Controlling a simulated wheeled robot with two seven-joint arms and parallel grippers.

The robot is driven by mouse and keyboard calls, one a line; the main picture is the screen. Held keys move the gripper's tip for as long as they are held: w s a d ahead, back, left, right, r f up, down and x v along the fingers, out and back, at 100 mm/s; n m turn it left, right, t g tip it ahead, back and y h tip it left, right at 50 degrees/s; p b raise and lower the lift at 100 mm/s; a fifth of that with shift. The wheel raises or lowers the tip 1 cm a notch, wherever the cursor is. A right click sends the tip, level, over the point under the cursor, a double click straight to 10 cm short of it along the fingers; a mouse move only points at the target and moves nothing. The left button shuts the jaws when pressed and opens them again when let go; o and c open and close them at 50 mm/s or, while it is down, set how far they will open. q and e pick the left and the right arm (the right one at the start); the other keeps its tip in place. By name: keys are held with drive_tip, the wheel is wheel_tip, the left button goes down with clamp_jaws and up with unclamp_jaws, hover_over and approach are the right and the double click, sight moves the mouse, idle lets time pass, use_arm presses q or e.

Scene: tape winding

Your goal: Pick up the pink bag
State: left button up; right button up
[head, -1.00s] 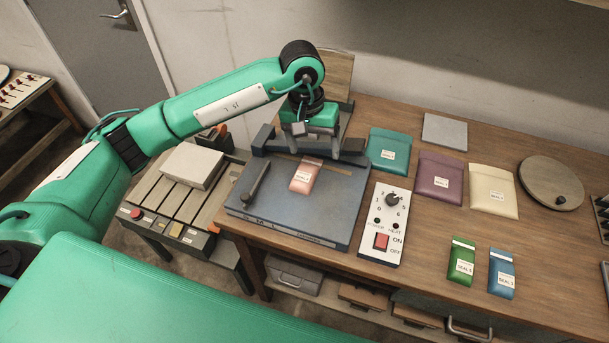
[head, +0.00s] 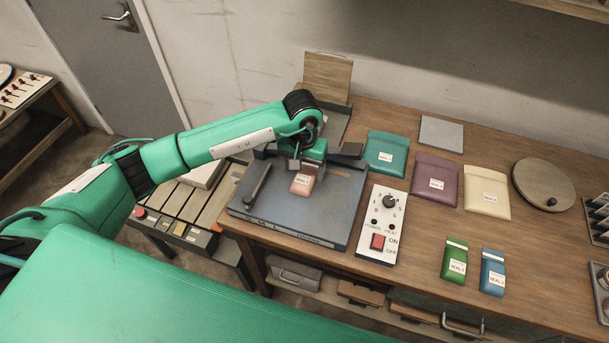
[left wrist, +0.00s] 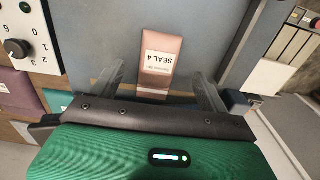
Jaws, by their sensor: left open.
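The pink bag (head: 302,185), labelled SEAL 4, lies flat on the blue-grey plate (head: 335,208) of the sealing device on the bench. My left gripper (head: 306,166) is above the bag's far end and hides part of it in the head view. In the left wrist view the pink bag (left wrist: 158,65) lies ahead, with its near end between the two spread fingers (left wrist: 162,88). The left gripper is open, with a gap on each side of the bag. I cannot tell whether the fingertips reach the plate. My right gripper is not in view.
A control box (head: 383,225) with a dial and red switch stands right of the plate. Teal (head: 386,153), purple (head: 436,180) and cream (head: 487,191) bags lie further right, green (head: 455,261) and blue (head: 492,272) ones nearer. A dark bar crosses the plate's back.

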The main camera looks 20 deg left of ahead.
sight(304, 178)
use_arm(q)
wheel_tip(304, 178, down, 3)
drive_tip(key=shift+w+d+p, duration=0.1)
drive_tip(key=shift+p, duration=0.7)
drive_tip(key=shift+f, duration=0.4)
drive_tip(key=c, duration=1.1)
drive_tip(key=shift+r, duration=0.15)
